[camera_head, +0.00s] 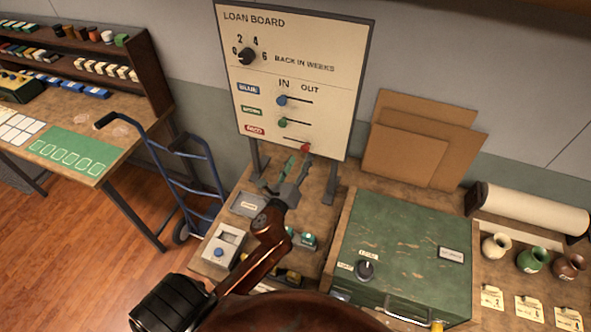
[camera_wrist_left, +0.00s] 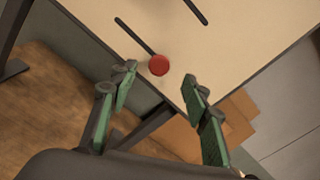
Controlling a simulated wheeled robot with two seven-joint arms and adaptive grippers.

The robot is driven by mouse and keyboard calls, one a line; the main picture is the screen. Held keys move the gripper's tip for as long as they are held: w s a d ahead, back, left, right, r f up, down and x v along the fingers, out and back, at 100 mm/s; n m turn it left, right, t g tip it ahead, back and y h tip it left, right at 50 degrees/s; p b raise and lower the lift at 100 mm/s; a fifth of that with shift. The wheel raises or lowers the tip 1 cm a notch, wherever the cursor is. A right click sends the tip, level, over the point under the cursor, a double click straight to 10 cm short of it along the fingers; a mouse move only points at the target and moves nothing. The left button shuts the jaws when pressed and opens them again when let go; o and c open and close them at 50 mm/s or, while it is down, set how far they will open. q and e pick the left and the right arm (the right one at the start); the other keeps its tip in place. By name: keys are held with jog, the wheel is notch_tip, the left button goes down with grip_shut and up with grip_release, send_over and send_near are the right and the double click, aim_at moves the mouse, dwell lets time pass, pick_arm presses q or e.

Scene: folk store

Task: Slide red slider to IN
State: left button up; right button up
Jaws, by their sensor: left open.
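The loan board (camera_head: 345,100) stands upright on the workbench, with IN and OUT printed above three slots. The red slider (camera_head: 304,148) is a round knob in the lowest slot, at its right end, under OUT. In the left wrist view the red slider (camera_wrist_left: 159,65) sits at one end of its dark slot, which runs to the upper left. My left gripper (camera_head: 298,163) is open just below the red slider. In the wrist view its two green-padded fingers (camera_wrist_left: 161,80) stand apart on either side of the knob, with no clear contact. My right gripper is out of view.
The blue slider (camera_head: 282,101) and green slider (camera_head: 283,123) are at the left ends of their slots, above the red one. A green box (camera_head: 400,245) and cardboard sheets (camera_head: 420,140) stand to the right. A blue hand truck (camera_head: 185,165) stands left.

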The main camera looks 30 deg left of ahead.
aim_at(304, 150)
pick_arm(q)
jog(key=x, duration=0.3)
jog(key=shift+w+b, duration=0.15)
jog(key=shift+b, duration=0.15)
jog(key=shift+b+x, duration=0.3)
jog(key=shift+x, duration=0.6)
jog(key=shift+w+a, duration=0.1)
jog(key=shift+r+p, duration=0.1)
jog(key=shift+p, duration=0.25)
jog(key=shift+w, duration=0.1)
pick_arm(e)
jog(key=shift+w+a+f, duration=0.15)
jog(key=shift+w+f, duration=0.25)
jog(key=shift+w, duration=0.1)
pick_arm(q)
jog(key=shift+c, duration=0.5)
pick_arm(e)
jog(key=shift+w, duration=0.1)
pick_arm(q)
jog(key=c, duration=0.7)
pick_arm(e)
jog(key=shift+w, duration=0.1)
